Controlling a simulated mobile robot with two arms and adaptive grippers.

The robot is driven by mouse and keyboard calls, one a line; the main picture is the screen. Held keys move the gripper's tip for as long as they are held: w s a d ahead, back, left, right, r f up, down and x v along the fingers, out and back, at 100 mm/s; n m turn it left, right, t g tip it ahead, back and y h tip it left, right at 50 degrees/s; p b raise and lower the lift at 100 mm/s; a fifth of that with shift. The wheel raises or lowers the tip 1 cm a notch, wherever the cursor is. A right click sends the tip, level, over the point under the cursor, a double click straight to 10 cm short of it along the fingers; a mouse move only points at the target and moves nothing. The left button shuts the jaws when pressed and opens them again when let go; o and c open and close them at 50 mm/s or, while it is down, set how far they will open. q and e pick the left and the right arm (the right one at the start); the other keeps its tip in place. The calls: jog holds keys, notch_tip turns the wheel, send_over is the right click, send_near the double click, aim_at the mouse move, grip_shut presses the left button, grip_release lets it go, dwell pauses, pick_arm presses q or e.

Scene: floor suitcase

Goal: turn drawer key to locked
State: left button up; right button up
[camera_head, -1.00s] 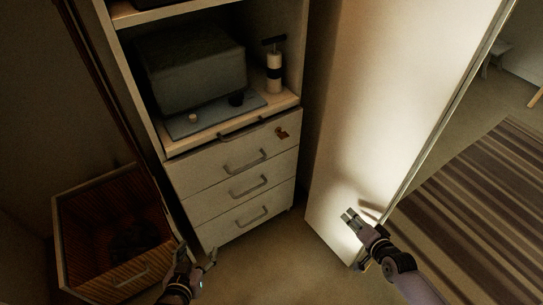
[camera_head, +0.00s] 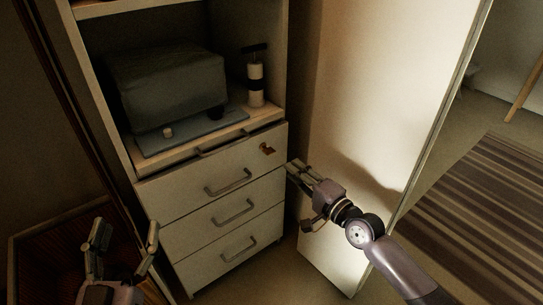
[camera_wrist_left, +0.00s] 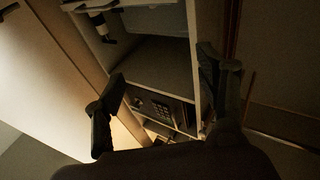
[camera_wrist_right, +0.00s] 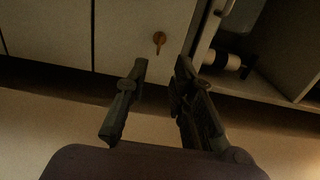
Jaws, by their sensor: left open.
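The small brass-coloured key (camera_head: 267,149) sits in the front of the top drawer (camera_head: 215,175), near its right end. It also shows in the right wrist view (camera_wrist_right: 159,40), just beyond my fingertips. My right gripper (camera_head: 294,171) is to the right of the key and slightly lower, close to the cabinet's right edge. Its fingers are apart with nothing between them, and the key is not touched. My left gripper (camera_head: 125,232) is low at the left, open and empty, away from the key.
Two lower drawers with bar handles are shut below. A covered box (camera_head: 165,85) and a black-and-white pump-like bottle (camera_head: 256,80) stand on the shelf above. The open pale door (camera_head: 375,110) stands right of the cabinet.

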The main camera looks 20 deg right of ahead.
aim_at(268, 150)
pick_arm(q)
jog(key=s+r+t+h+b, duration=0.2)
jog(key=s+r+t, duration=0.3)
jog(key=r, duration=0.4)
jog(key=shift+s+t+h, duration=0.2)
jog(key=shift+t+h, duration=0.1)
jog(key=shift+t, duration=0.4)
pick_arm(e)
jog(key=x, duration=1)
jog(key=shift+w, duration=0.3)
pick_arm(q)
jog(key=shift+r, duration=0.1)
pick_arm(e)
jog(key=shift+c, duration=0.5)
grip_shut()
jog(key=shift+f, duration=0.1)
